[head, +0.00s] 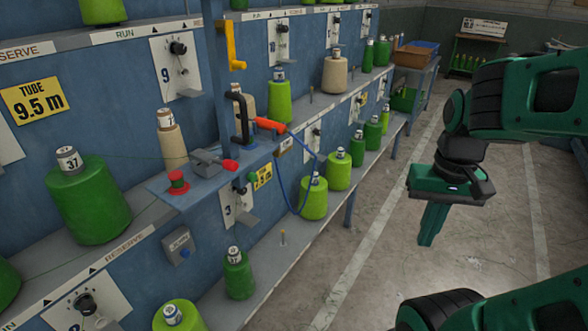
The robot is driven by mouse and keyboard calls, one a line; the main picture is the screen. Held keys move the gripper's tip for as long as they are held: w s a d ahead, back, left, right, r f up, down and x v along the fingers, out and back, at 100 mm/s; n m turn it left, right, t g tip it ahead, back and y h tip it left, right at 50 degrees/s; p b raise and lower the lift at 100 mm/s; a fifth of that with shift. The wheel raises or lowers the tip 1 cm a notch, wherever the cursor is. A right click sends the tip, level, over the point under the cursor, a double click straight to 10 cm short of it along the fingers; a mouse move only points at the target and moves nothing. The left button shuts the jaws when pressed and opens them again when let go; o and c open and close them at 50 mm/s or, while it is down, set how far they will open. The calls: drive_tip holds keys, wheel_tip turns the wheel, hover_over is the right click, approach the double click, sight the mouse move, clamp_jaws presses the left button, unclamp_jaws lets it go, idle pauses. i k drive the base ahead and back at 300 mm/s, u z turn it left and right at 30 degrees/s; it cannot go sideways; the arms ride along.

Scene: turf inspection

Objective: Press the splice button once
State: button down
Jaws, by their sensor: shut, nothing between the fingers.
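A red mushroom-shaped button (178,177) stands on a small blue shelf (160,189) at the rack's front. Beside it is a grey splicing device (206,162) with a red-tipped lever (230,165). The labels are too small to tell for certain which of these is the splice button. My gripper (430,240) is shut and empty. It points down over the aisle floor, well to the right of the shelf and apart from everything.
Green and cream yarn cones, such as the large green one (88,200), stand on the rack ledges. An orange-handled tool (270,125) with a blue hose (313,165) hangs by a blue post. The aisle floor (340,285) is clear.

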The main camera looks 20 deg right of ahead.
sight(252, 178)
drive_tip(key=z, duration=1.2)
drive_tip(key=k, duration=2.1)
drive_tip(key=u, duration=1.15)
drive_tip(key=i, duration=1)
drive_tip(key=z, duration=0.05)
